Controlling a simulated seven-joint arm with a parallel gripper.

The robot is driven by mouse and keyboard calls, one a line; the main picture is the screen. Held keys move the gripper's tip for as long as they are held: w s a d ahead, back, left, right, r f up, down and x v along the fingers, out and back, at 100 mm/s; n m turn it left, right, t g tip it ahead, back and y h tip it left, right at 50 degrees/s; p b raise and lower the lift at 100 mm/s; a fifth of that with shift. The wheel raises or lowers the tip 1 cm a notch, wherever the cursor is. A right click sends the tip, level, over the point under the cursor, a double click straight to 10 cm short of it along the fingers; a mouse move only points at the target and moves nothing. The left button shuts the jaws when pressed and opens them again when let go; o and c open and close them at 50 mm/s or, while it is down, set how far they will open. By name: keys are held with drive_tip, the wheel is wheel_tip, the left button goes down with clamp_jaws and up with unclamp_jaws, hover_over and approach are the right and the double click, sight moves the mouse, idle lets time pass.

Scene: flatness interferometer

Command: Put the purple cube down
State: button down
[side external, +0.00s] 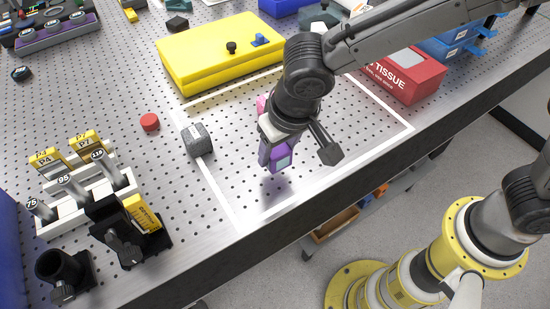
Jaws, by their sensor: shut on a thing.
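The purple cube (279,164) is at the end of my gripper (270,146), below the wrist. It has a pale bluish square on the face toward the camera. My gripper is shut on it. The cube is over the front part of the white-outlined area on the perforated table, near the front edge. I cannot tell for sure whether its underside touches the table. The far side of the cube and most of the fingers are hidden by the wrist.
A dark grey block (197,139) and a red disc (150,121) lie to the left. A pink object (261,103) shows behind my wrist. A yellow case (215,55) lies behind, a red tissue box (405,75) at right. A labelled rack (70,215) stands front left.

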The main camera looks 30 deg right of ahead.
sight(275, 162)
drive_tip(key=shift+s+x, duration=0.15)
drive_tip(key=shift+x, duration=0.75)
drive_tip(key=shift+s+x, duration=0.15)
drive_tip(key=shift+x, duration=0.75)
drive_tip(key=shift+a+f, duration=0.15)
drive_tip(key=shift+c, duration=1.1)
unclamp_jaws()
drive_tip(key=v, duration=1.2)
drive_tip(key=s+d+r, duration=0.1)
drive_tip(key=d+r, duration=0.1)
drive_tip(key=d, duration=0.6)
drive_tip(key=d+r, duration=0.3)
drive_tip(key=d, duration=0.5)
drive_tip(key=s+d+f+t, duration=0.2)
drive_tip(key=s+d, duration=1)
drive_tip(key=d, duration=0.1)
drive_tip(key=shift+s+f, duration=0.2)
drive_tip(key=shift+f, duration=0.2)
